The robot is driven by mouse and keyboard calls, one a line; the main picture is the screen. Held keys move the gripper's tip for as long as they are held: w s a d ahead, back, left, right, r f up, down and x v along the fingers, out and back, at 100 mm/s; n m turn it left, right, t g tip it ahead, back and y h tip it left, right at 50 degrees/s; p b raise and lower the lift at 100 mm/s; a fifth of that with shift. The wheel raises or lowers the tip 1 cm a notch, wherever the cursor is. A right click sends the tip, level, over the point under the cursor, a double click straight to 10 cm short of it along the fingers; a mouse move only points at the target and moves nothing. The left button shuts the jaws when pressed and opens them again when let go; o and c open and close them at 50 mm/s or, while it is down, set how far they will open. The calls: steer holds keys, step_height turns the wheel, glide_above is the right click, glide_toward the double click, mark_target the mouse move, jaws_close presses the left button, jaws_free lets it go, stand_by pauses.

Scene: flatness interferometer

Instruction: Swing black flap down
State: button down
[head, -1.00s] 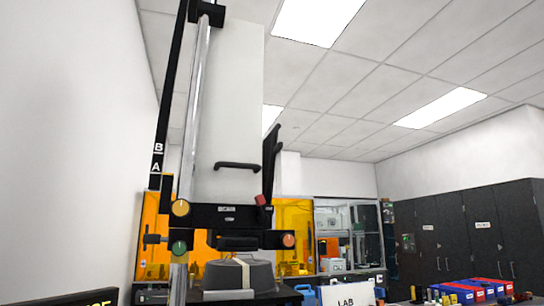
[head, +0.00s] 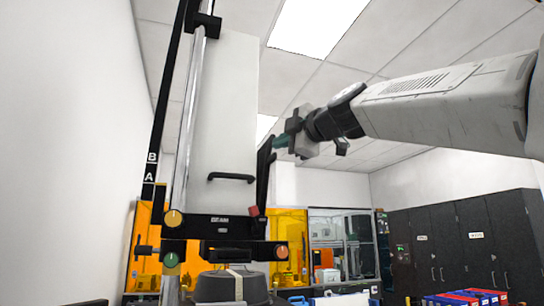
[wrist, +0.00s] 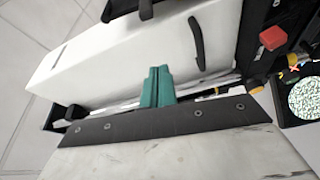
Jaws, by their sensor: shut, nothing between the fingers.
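The black flap (head: 264,178) stands raised, nearly upright with a slight lean to the right, beside the tall pale panel of the instrument. A small red block (head: 254,211) sits near its lower end. My gripper (head: 281,142) is shut and empty, coming from the right. Its teal fingertips are at the flap's upper right edge. I cannot tell whether they touch. The fingers also show in the wrist view (wrist: 157,85), in front of the pale panel. The red block shows there too (wrist: 272,38). I cannot make out the flap clearly in the wrist view.
The pale panel (head: 223,110) carries a black handle (head: 231,178). A metal column (head: 190,110) stands left of it. Orange (head: 173,218) and green (head: 171,260) knobs are at lower left. Dark cabinets (head: 465,240) stand far right. Open air lies right of the flap, below my arm.

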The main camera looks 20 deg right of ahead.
mark_target(272, 155)
steer(key=x, duration=1)
steer(key=shift+d+f+n, duration=0.15)
steer(key=shift+d, duration=0.85)
steer(key=shift+d+f+n, duration=0.15)
steer(key=shift+d, duration=0.85)
